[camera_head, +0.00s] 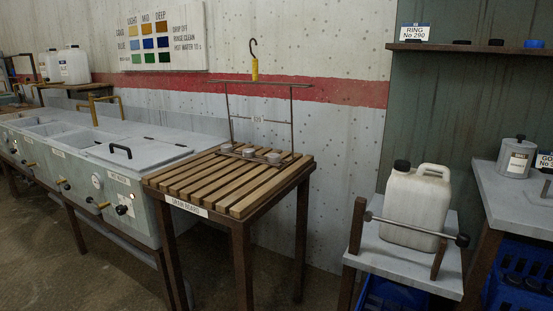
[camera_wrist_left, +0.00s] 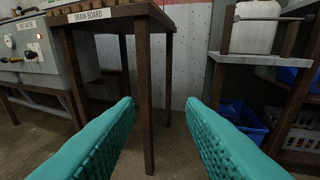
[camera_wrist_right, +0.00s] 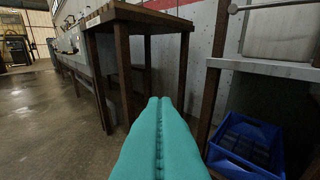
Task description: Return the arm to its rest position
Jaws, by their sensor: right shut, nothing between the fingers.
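My left gripper (camera_wrist_left: 163,108) shows in the left wrist view with its two teal fingers spread wide apart and nothing between them. My right gripper (camera_wrist_right: 159,102) shows in the right wrist view with its two teal fingers pressed together, empty. Both point toward the drain board table's legs and the floor. Neither gripper nor arm shows in the head view. The slatted drain board (camera_head: 230,178) carries a wire rack (camera_head: 262,120) with several small grey pieces at its base. A hook with a yellow grip (camera_head: 254,68) stands at the rack's top.
A grey tank bench (camera_head: 120,165) with a lidded tank runs left of the drain board. A white jug (camera_head: 416,205) stands on a small shelf stand (camera_head: 405,262) at right. A blue crate (camera_wrist_right: 247,146) is beneath it. A wall shelf (camera_head: 470,48) is at upper right.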

